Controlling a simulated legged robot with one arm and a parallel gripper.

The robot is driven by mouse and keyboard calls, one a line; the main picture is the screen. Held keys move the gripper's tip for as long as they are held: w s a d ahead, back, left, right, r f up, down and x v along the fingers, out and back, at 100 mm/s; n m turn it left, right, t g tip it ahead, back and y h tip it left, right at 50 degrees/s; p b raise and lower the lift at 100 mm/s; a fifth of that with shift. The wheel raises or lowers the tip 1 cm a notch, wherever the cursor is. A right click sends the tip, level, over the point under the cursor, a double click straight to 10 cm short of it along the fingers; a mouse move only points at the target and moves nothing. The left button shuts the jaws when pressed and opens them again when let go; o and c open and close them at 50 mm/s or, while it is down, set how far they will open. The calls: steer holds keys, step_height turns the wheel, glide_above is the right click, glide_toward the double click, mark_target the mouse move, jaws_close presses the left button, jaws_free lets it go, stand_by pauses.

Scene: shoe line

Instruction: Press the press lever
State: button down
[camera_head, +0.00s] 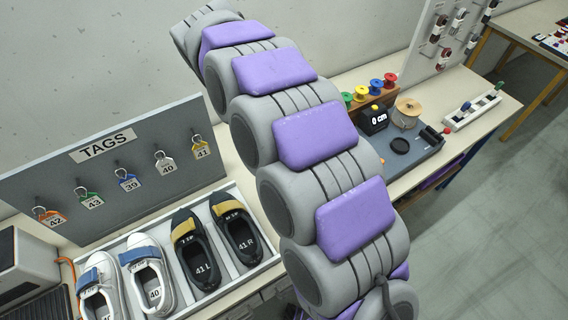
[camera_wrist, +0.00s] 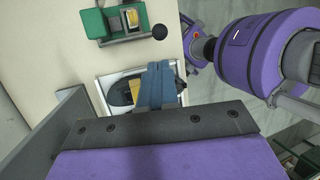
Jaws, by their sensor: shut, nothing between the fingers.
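The press lever appears to be the arm with a black ball knob (camera_wrist: 160,31) at the top of the wrist view. It reaches out from a green machine (camera_wrist: 112,22) on the pale bench. My gripper (camera_wrist: 160,68) shows in the wrist view as blue fingers close together, shut and empty. Its fingertips lie below the knob in the picture, with a gap between them; the height difference is unclear. In the head view my arm fills the middle, and neither my gripper nor the green machine can be made out.
A shoe tray (camera_head: 283,264) holds black and white shoes; its black shoe (camera_wrist: 117,92) lies beside my fingers in the wrist view. A TAGS board (camera_head: 110,180) stands behind. A "0 cm" device (camera_head: 374,119) and spools sit at right. Bare bench lies around the green machine.

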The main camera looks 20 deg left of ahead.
steer(key=b+x, duration=0.2)
steer(key=x, duration=1.1)
steer(key=shift+d+f, duration=0.1)
steer(key=shift+f, duration=0.3)
